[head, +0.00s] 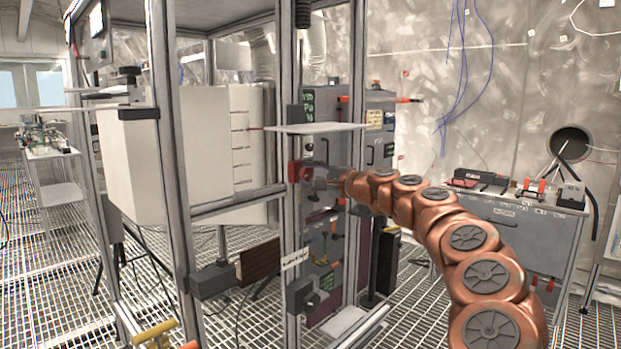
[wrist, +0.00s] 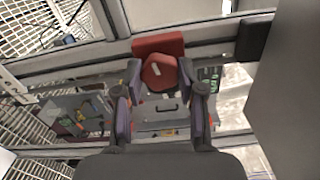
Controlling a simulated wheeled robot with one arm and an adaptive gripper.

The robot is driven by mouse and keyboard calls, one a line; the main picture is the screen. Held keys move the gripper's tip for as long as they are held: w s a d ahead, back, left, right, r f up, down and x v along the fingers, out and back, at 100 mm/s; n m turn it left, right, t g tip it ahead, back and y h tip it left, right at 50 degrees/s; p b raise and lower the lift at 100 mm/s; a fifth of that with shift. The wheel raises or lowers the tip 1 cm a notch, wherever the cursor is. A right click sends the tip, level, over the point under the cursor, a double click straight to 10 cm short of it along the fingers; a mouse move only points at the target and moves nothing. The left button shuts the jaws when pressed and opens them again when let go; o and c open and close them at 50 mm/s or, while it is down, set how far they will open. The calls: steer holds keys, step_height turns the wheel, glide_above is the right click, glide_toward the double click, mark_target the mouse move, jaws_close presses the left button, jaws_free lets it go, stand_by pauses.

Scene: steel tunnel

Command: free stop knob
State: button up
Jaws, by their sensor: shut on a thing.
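The red stop knob (wrist: 160,73) sits on a red box (wrist: 158,44) fixed to the metal frame. In the wrist view my gripper (wrist: 160,80) has one finger on each side of the knob and is shut on it. In the head view the red box (head: 294,172) shows on the frame post below a small white shelf. There my gripper (head: 318,183) reaches it from the right, and the knob itself is mostly hidden by the gripper.
The white shelf plate (head: 315,128) juts out just above my gripper. Frame posts (head: 170,150) stand to the left. Grey cabinets with handles (head: 378,130) stand behind. A grey bench (head: 520,225) with devices on top is at the right.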

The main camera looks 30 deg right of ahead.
steer(key=o, duration=1.2)
steer(key=shift+c, duration=0.2)
steer(key=v, duration=1.2)
steer(key=shift+a, duration=0.1)
